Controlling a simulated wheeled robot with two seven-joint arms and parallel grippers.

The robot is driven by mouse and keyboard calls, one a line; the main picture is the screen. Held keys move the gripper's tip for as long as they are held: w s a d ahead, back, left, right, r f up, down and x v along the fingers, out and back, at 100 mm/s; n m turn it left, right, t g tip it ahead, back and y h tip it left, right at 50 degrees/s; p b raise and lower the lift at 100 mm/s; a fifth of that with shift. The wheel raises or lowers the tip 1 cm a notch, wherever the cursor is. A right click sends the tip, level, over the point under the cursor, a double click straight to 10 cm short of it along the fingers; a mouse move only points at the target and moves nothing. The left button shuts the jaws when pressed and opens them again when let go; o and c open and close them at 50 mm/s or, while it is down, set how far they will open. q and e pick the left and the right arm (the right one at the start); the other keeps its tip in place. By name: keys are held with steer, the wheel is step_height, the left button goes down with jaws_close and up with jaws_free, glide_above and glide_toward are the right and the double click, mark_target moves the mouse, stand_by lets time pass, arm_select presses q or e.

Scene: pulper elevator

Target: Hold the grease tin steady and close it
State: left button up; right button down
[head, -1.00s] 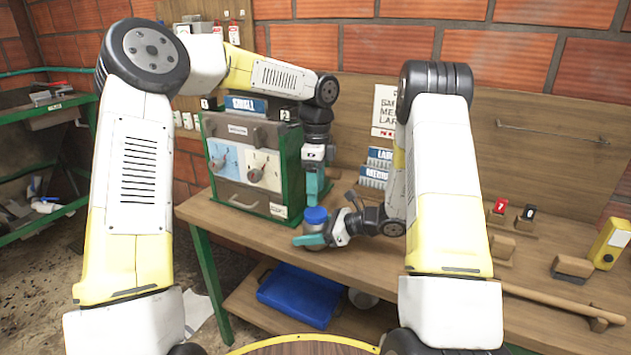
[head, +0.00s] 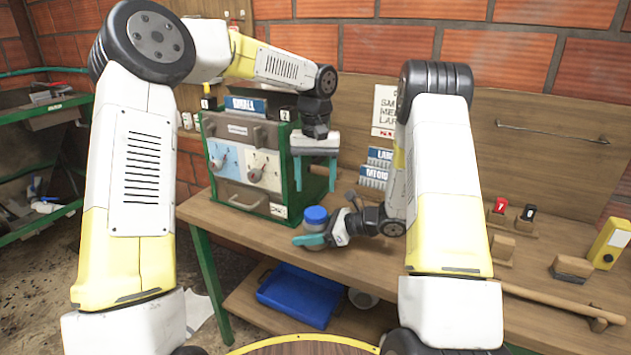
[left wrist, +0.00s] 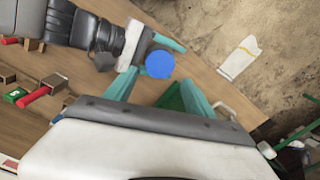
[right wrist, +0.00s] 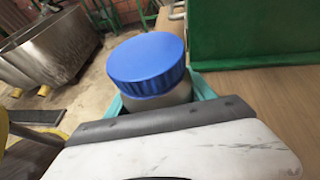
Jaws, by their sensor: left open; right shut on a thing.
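The grease tin is a grey tin (right wrist: 160,101) with a ribbed blue lid (right wrist: 148,62) on top. It stands upright at the bench's front edge, and its lid also shows in the head view (head: 316,215). I cannot tell how tightly the lid sits. My right gripper (head: 310,241) is shut around the tin's body below the lid, its teal fingers on both sides. My left gripper (head: 316,186) is open and empty, pointing down above the lid and apart from it. In the left wrist view the lid (left wrist: 160,64) shows just beyond the fingertips.
A green-framed control box (head: 245,165) with dials stands left of the tin, close to my left gripper. The wooden bench (head: 440,290) has small blocks and a yellow device (head: 609,244) at right. A blue tray (head: 298,294) lies on the shelf below.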

mark_target(315, 212)
arm_select(q)
steer(key=shift+f, duration=4.05)
steer(key=c, duration=1.3)
steer(key=shift+o, duration=0.2)
steer(key=m, duration=0.8)
steer(key=o, duration=1.6)
